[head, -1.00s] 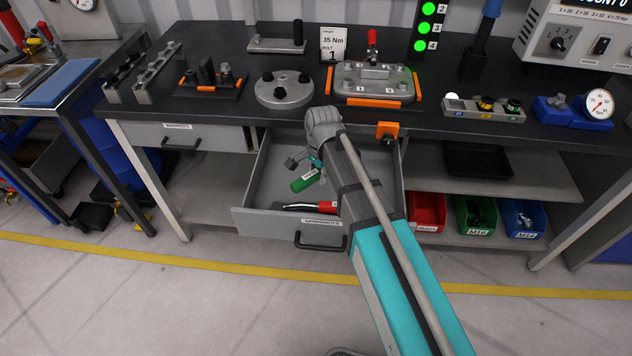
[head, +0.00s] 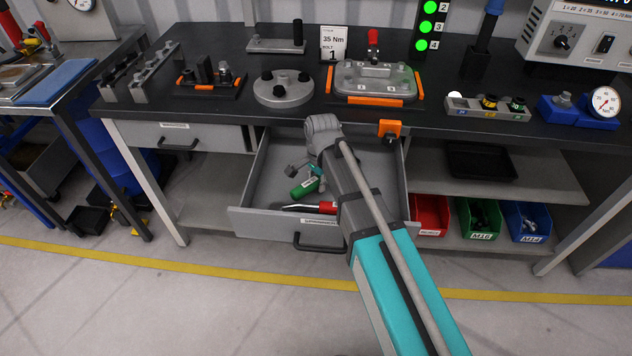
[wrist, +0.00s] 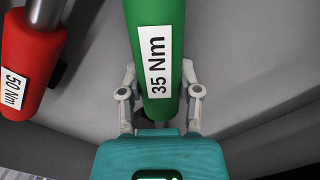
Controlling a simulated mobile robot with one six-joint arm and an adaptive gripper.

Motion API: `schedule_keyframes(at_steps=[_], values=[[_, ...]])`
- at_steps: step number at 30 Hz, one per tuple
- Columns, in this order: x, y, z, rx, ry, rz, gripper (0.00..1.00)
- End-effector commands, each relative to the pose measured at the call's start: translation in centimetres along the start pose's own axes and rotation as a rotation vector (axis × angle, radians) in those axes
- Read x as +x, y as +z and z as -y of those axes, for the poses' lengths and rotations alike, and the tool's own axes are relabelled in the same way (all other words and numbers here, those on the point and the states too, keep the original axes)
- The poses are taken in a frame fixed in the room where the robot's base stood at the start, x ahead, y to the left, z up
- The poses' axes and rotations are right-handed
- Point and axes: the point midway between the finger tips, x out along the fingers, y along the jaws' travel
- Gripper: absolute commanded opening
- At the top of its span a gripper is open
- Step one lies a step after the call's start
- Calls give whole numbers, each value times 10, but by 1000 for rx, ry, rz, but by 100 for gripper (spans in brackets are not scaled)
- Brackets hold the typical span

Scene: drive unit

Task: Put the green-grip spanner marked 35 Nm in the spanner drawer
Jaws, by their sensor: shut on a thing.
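The green-grip spanner (head: 304,188) is inside the open spanner drawer (head: 270,220). In the wrist view its green grip (wrist: 152,30) carries a white label reading 35 Nm. My gripper (wrist: 158,85) is shut on this grip, one finger on each side. In the head view my gripper (head: 316,170) is low within the drawer, partly hidden by my wrist. I cannot tell whether the spanner touches the drawer floor. A red-grip spanner (head: 326,207) lies in the drawer nearer its front; in the wrist view its red grip (wrist: 32,60) is labelled 50 Nm.
The workbench top (head: 220,110) overhangs the drawer's back. A closed drawer (head: 205,137) is to the left. Red, green (head: 480,218) and blue bins stand on the lower shelf to the right. A clamped cover plate (head: 375,82) and a round flange (head: 284,88) sit above.

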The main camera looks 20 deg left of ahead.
Motion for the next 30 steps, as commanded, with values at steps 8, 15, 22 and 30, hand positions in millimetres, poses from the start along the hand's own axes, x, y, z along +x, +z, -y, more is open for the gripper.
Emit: schedule_keyframes(at_steps=[8,15,22,30], values=[[0,0,0,0,0,0,79],[0,0,0,0,0,0,79],[-3,0,0,0,0,0,79],[-17,1,0,-1,0,0,79]])
